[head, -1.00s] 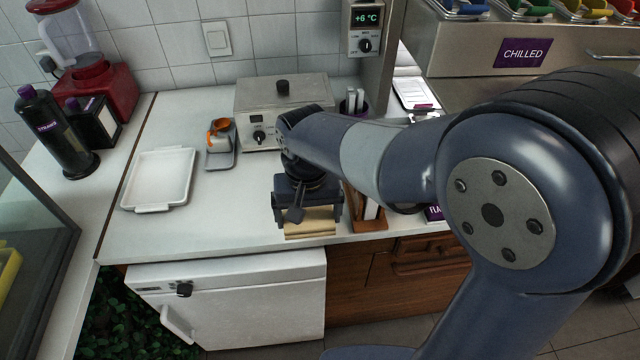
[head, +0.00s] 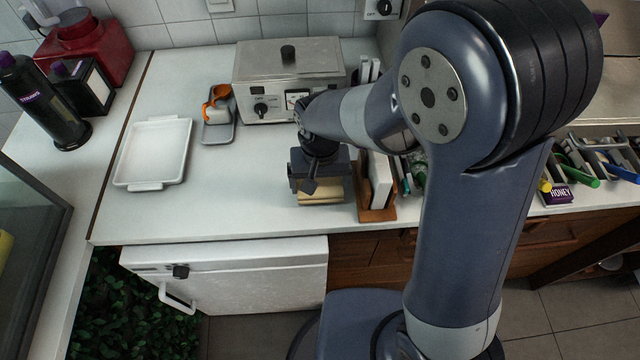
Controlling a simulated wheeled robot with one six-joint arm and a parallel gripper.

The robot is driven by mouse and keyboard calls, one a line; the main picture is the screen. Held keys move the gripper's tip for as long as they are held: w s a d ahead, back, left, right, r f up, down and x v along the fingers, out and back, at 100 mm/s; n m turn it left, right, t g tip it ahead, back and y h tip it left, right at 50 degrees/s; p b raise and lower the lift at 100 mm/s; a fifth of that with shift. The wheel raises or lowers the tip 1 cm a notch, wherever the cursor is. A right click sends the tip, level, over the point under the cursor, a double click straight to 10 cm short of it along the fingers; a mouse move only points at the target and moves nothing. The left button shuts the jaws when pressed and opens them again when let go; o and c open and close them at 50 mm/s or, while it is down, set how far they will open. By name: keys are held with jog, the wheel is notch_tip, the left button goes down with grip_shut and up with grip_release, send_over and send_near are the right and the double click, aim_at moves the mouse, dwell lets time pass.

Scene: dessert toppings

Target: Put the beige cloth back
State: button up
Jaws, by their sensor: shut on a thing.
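The beige cloth (head: 321,197) shows as a flat, folded strip just below my gripper (head: 318,187), near the front edge of the white counter. My gripper points down and is shut on the cloth. The gripper body hides the cloth's back part and the fingertips. I cannot tell whether the cloth touches the counter or is held just above it.
A wooden holder (head: 378,212) with white cards stands close right of the gripper. A steel warmer (head: 262,88) stands behind. A white tray (head: 152,150) and an orange-handled item (head: 217,103) on a grey dish are left. Counter between tray and gripper is clear.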

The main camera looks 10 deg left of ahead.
aim_at(320, 186)
jog(key=shift+f, duration=0.95)
jog(key=shift+f, duration=0.15)
jog(key=o, duration=0.7)
notch_tip(320, 186, up, 12)
jog(key=shift+r, duration=0.2)
